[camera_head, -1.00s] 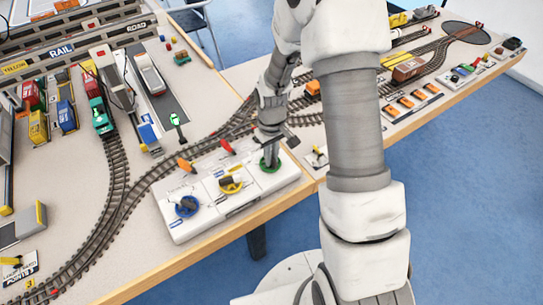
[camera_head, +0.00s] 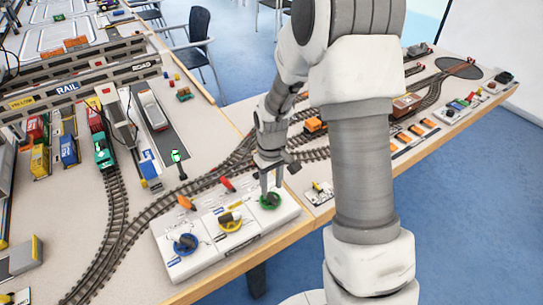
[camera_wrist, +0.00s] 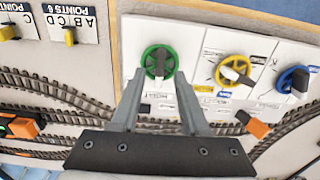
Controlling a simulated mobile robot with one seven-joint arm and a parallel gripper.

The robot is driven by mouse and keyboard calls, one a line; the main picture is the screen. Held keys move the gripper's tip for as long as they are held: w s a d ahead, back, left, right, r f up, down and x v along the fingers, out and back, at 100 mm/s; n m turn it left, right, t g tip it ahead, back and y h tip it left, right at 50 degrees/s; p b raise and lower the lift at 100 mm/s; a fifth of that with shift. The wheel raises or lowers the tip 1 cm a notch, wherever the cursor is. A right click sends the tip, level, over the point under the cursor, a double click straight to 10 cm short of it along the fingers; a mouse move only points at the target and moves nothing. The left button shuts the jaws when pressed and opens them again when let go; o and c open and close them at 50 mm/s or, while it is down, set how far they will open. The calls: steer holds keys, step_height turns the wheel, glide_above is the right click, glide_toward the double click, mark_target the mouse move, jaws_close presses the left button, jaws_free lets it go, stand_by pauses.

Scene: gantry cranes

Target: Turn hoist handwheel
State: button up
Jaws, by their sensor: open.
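The green handwheel (camera_head: 270,202) is at the right end of the white control panel; in the wrist view the green wheel (camera_wrist: 146,56) shows a dark crossbar standing nearly upright. Small lettering beside it seems to read HOIST. My gripper (camera_head: 270,192) points down over the green wheel in the head view. In the wrist view my gripper (camera_wrist: 158,88) is open and empty, its two fingers apart and their tips just below the wheel in the picture. I cannot tell whether the tips touch the panel.
A yellow handwheel (camera_head: 230,221) and a blue handwheel (camera_head: 185,244) share the panel. Orange (camera_head: 186,203) and red (camera_head: 227,184) levers stand behind them. Model rail track (camera_head: 118,220) curves behind and left. A white plate with a yellow lever (camera_head: 319,192) lies to the right.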

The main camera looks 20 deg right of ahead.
mark_target(272, 196)
step_height(272, 196, up, 13)
steer(key=p, duration=0.1)
